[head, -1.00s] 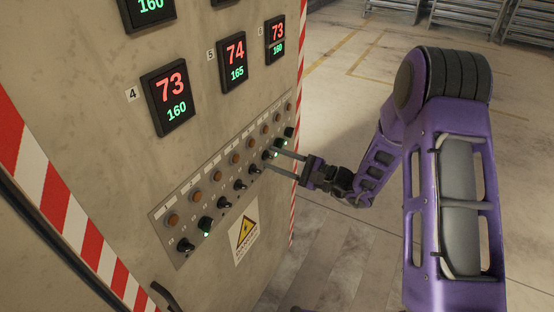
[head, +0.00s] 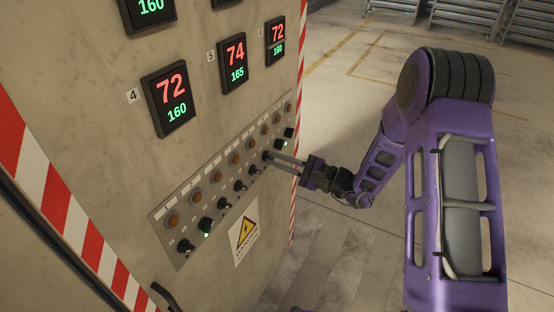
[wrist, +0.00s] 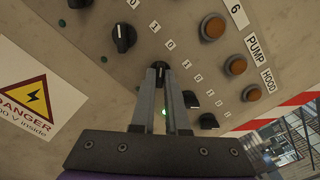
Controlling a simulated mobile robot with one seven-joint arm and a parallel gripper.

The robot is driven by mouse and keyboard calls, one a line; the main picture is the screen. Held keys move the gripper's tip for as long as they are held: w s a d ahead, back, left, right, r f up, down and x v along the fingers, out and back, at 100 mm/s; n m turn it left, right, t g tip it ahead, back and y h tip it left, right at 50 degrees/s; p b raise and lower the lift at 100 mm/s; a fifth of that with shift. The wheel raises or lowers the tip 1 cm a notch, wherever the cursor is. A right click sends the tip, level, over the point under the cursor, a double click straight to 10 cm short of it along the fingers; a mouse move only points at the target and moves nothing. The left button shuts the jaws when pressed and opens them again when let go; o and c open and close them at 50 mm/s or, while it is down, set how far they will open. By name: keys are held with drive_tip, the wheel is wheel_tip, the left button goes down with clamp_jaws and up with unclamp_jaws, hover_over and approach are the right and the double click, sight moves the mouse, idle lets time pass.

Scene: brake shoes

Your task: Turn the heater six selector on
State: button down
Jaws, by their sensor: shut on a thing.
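The heater six selector (wrist: 159,66) is a small black rotary knob, in line with the lamp under label "6" in the wrist view. In the head view the knob (head: 267,155) is in the lower row of the panel. My gripper (wrist: 160,72) has its two grey fingers closed on the knob's sides; it also shows in the head view (head: 272,160). The fingers partly hide the knob, and I cannot tell its exact setting. A green light (wrist: 163,113) shows between the fingers. The lamp under label "6" (wrist: 213,27) is orange-brown and looks unlit.
Neighbouring black knobs stand close on both sides: one (wrist: 123,37) towards the warning sign (wrist: 37,102), and the pump-side knob (wrist: 190,98). Heater six's display (head: 276,41) reads 72 over 160. Open floor lies right of the cabinet.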

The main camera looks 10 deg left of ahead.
drive_tip(key=m+p, duration=0.2)
drive_tip(key=m, duration=0.2)
drive_tip(key=shift+r+m, duration=0.15)
drive_tip(key=shift+m, duration=0.15)
drive_tip(key=m+p, duration=0.3)
drive_tip(key=m, duration=0.1)
drive_tip(key=m+p, duration=0.3)
drive_tip(key=m, duration=0.2)
drive_tip(key=shift+m+p, duration=0.95)
drive_tip(key=shift+m, duration=0.85)
drive_tip(key=shift+f, duration=0.2)
drive_tip(key=c, duration=0.9)
unclamp_jaws()
drive_tip(key=shift+d, duration=0.15)
